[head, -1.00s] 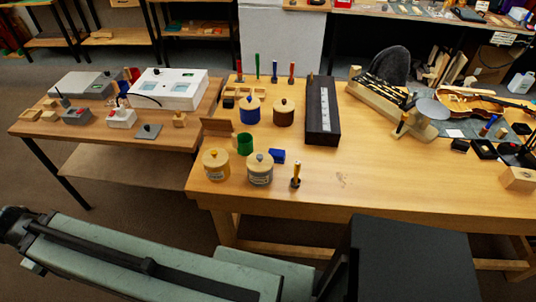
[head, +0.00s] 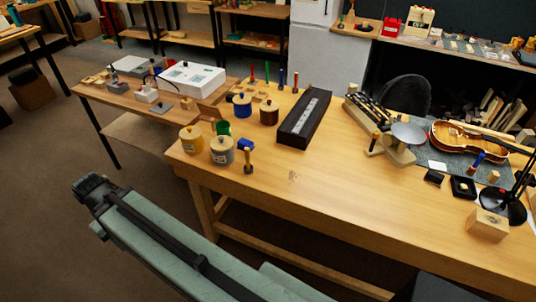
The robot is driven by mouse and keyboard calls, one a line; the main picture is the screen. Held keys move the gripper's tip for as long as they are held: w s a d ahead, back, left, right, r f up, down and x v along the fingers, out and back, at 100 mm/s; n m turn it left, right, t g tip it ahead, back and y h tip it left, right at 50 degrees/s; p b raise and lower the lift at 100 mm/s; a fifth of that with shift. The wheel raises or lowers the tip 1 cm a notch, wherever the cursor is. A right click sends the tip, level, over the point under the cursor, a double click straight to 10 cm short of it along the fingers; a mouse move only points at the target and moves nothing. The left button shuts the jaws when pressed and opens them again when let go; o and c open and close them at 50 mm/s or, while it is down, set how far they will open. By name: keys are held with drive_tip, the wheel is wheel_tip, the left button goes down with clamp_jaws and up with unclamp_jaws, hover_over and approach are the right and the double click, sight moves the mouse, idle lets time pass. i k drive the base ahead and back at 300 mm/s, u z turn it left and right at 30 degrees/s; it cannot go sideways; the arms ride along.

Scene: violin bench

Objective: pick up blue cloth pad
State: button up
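A small blue pad (head: 245,145), which looks like the blue cloth pad, lies on the wooden workbench near its left end. It is just right of a green cup (head: 223,128) and behind a wooden-handled tool standing upright (head: 248,160). A grey lidded jar (head: 222,150) stands in front of it to the left. At this size I cannot make out its fabric or folds. My green-grey arm crosses the lower left, in front of the bench and apart from the pad. No gripper fingers show.
The workbench (head: 330,200) has a clear front middle. A yellow jar (head: 191,139), blue jar (head: 242,105) and brown jar (head: 269,111) stand near the pad. A long black box (head: 304,118) lies to the right. A violin (head: 455,138) and black lamp (head: 516,208) are farther right.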

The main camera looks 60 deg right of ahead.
sight(243, 142)
drive_tip(key=u, duration=0.1)
drive_tip(key=k, duration=0.1)
drive_tip(key=u, duration=1.45)
drive_tip(key=i, duration=2.1)
drive_tip(key=z, duration=4.25)
drive_tip(key=i, duration=1.05)
drive_tip(key=z, duration=0.05)
